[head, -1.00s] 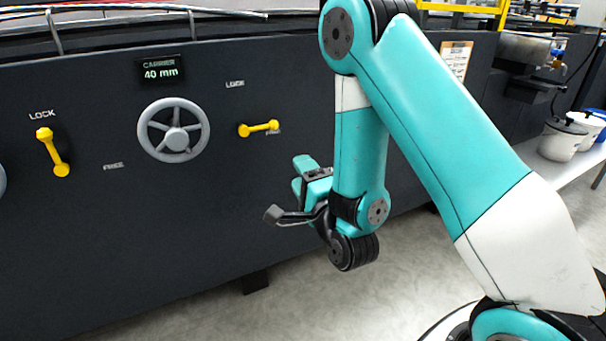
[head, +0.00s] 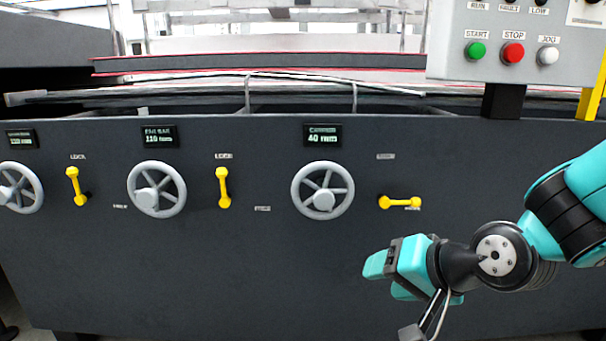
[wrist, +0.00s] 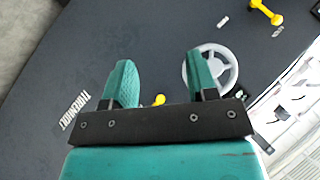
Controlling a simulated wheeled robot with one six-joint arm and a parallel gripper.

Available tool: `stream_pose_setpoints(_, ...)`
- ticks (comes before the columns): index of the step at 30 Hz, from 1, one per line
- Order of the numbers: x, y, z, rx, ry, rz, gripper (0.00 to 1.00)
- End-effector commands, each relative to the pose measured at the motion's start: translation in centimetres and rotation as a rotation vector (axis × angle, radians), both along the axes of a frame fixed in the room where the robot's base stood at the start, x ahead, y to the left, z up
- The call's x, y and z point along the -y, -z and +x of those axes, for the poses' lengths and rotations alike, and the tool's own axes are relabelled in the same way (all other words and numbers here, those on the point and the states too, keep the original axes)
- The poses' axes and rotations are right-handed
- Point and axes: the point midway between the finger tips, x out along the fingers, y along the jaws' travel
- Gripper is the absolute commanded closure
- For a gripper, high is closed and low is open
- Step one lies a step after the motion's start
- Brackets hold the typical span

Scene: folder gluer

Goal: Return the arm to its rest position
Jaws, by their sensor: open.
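My arm comes in from the right edge of the head view, bent, with my gripper (head: 378,277) at its end in front of the dark machine panel. My gripper is open and empty. In the wrist view its two teal fingers (wrist: 158,82) stand apart with nothing between them but the panel behind. The gripper is below and right of the carrier handwheel (head: 322,190) and below its yellow lock lever (head: 400,202), apart from both in the head view. That lever lies horizontal, and the display above the wheel (head: 322,135) reads 40 mm.
Two more handwheels (head: 157,189) (head: 18,188) and two upright yellow levers (head: 223,188) (head: 76,186) line the panel to the left. A grey control box (head: 516,45) with buttons hangs at the upper right. The panel's lower left front is clear.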

Motion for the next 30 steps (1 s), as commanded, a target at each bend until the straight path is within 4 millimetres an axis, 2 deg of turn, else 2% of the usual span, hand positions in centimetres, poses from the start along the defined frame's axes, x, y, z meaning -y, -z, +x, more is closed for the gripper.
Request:
stream_pose_setpoints(1,-0.5,-1.1,-1.9,-0.022,-0.101,-0.06,0.47)
stream_pose_setpoints(3,-0.8,-1.8,-4.6,-0.064,-0.244,-0.146,0.47)
stream_pose_setpoints(7,-0.5,-3.1,-9.4,-0.123,-0.485,-0.28,0.47)
stream_pose_setpoints(15,1.9,-5.5,-17.5,-0.213,-0.894,-0.49,0.47)
stream_pose_setpoints(16,1.8,-7.3,-17.2,-0.215,-0.884,-0.484,0.47)
stream_pose_setpoints(23,1.8,-13.6,-17.1,-0.219,-0.877,-0.48,0.47)
stream_pose_setpoints(30,1.8,-22.4,-17.1,-0.22,-0.874,-0.48,0.47)
